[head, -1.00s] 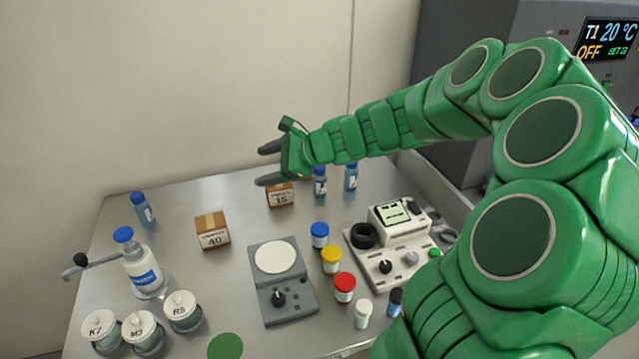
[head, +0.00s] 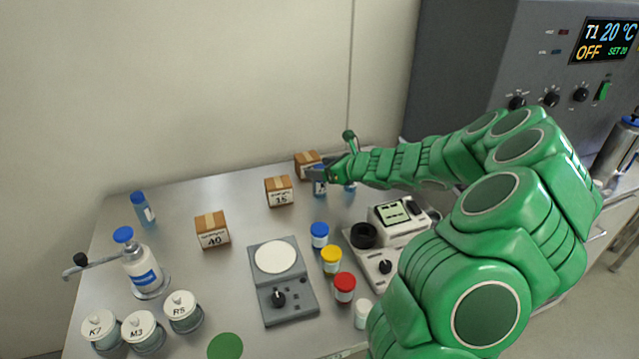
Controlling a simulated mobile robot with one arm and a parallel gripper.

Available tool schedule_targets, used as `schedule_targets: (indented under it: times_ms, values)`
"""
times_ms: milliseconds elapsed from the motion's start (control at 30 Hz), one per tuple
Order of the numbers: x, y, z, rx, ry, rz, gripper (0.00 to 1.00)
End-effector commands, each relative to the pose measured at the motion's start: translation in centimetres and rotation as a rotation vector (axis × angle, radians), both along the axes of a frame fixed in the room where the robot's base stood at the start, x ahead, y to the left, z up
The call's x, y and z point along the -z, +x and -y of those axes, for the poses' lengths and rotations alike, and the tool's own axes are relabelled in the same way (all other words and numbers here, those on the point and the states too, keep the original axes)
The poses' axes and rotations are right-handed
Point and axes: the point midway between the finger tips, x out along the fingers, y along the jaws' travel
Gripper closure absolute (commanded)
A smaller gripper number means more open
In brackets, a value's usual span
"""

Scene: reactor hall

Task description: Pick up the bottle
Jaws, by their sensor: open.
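Several bottles are in view, and I cannot tell which one the task means. A small blue bottle (head: 320,189) stands upright at the back of the table, partly hidden by my gripper (head: 314,172). Another blue bottle (head: 350,187) beside it is mostly hidden behind my arm. A third blue bottle (head: 145,211) stands at the back left.
Cardboard boxes (head: 278,192) stand along the back, with another box (head: 212,230) further left. A grey scale (head: 283,285), coloured-lid jars (head: 331,262) and a white instrument (head: 395,225) fill the middle and right. Lidded jars (head: 143,330) stand front left. A grey machine (head: 470,70) is behind.

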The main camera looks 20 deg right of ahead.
Motion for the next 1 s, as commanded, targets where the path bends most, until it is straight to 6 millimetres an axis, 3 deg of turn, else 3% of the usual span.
schedule_targets:
  times_ms: [167, 400, 700, 1000]
  values:
    - [1.0, 0.0, -0.1, -0.001, -0.001, -0.002, 0.26]
    - [3.8, 0.3, -0.3, -0.002, -0.001, -0.003, 0.26]
    - [4.5, 2.2, -1.4, -0.001, -0.005, 0.000, 0.26]
    - [4.6, 2.4, -1.5, 0.000, -0.002, 0.000, 0.26]
